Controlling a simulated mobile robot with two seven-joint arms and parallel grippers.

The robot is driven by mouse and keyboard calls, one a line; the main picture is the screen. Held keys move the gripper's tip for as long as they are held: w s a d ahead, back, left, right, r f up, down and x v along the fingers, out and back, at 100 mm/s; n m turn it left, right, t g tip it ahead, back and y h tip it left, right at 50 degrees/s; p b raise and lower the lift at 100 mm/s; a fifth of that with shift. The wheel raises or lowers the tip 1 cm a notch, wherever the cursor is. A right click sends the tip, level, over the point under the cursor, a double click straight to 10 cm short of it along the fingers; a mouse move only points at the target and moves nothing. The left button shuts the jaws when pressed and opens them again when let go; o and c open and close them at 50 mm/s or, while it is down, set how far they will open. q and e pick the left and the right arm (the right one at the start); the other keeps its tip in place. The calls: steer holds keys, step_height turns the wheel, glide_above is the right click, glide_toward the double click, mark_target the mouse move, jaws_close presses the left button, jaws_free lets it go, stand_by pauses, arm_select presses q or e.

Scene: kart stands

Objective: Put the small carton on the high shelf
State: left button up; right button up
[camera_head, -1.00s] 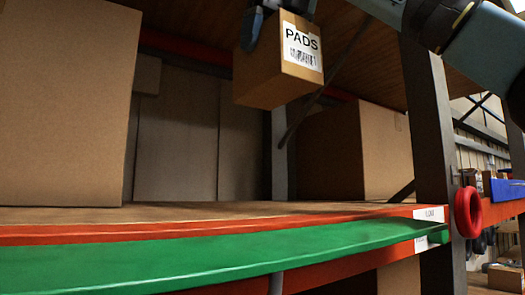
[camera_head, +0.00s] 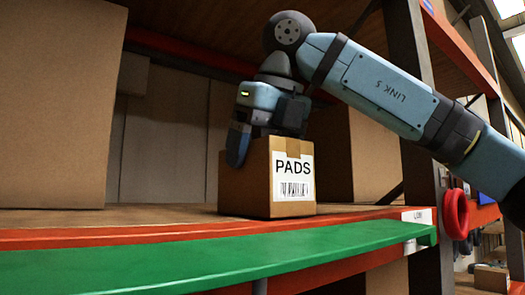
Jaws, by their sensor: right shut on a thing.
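The small carton (camera_head: 242,187) is brown with a white PADS label and a barcode. It is upright at the front part of the wooden shelf (camera_head: 150,214), and its bottom appears to meet the shelf board. My right gripper (camera_head: 262,150) comes down on the carton from above and is shut on it. One finger shows at the carton's left side; the other is hidden behind the carton and the gripper body. My left gripper is not in view.
A large carton (camera_head: 55,110) stands on the left of the shelf and another carton (camera_head: 375,155) stands behind my right arm. A green strip (camera_head: 180,262) and orange beam run along the front edge. A dark upright post and a red ring (camera_head: 455,213) are at the right.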

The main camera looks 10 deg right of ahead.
steer(key=shift+s, duration=0.1)
steer(key=o, duration=1.1)
steer(key=shift+a, duration=0.1)
steer(key=b+v, duration=0.1)
steer(key=v, duration=1)
steer(key=shift+s+r, duration=0.15)
steer(key=shift+s+d+r, duration=0.15)
steer(key=shift+d+r, duration=0.05)
steer(key=shift+r, duration=0.15)
